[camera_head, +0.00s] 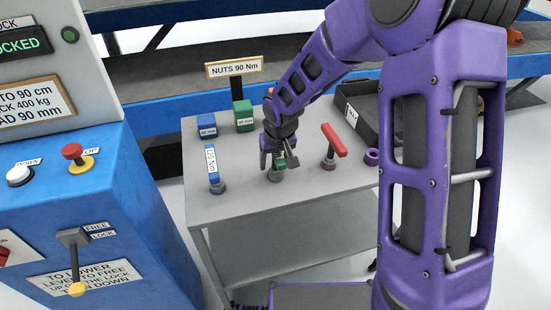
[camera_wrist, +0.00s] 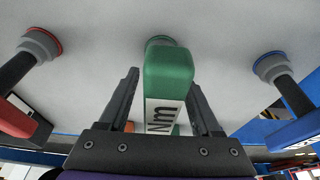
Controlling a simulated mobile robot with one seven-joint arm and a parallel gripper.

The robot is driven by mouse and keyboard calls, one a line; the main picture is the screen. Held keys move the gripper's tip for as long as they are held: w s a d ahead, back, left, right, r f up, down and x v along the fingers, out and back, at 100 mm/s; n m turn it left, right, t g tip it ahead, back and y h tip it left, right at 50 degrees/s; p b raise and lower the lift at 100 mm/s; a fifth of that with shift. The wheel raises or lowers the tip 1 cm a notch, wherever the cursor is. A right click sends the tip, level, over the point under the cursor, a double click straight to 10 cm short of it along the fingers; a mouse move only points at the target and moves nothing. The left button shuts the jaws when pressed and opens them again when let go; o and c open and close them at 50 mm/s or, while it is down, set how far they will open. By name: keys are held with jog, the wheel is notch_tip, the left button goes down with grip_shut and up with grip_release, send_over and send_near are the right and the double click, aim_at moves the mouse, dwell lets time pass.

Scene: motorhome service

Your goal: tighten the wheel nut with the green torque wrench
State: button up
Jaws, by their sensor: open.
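The green torque wrench (camera_head: 281,162) stands upright in a round grey holder (camera_head: 276,175) on the grey table. My gripper (camera_head: 278,158) is over it and hides most of it. In the wrist view the wrench's green end (camera_wrist: 168,75), with a white "Nm" label, lies between my two open fingers (camera_wrist: 164,84). Gaps show on both sides, so the fingers are not closed on it. No wheel or wheel nut shows in either view.
On the grey table (camera_head: 235,205) a blue wrench (camera_head: 212,165) stands left and a red wrench (camera_head: 334,140) right. Behind are a blue block (camera_head: 206,125), a green block (camera_head: 243,115), a "NUTS 90 Nm" sign (camera_head: 234,69) and a black tray (camera_head: 376,122). A blue control cabinet (camera_head: 135,215) stands left.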

grip_shut()
dwell(0.3)
jog(key=shift+r, duration=0.1)
notch_tip(320, 180, up, 10)
jog(key=shift+p, duration=1.1)
jog(key=c, duration=0.6)
grip_release()
grip_shut()
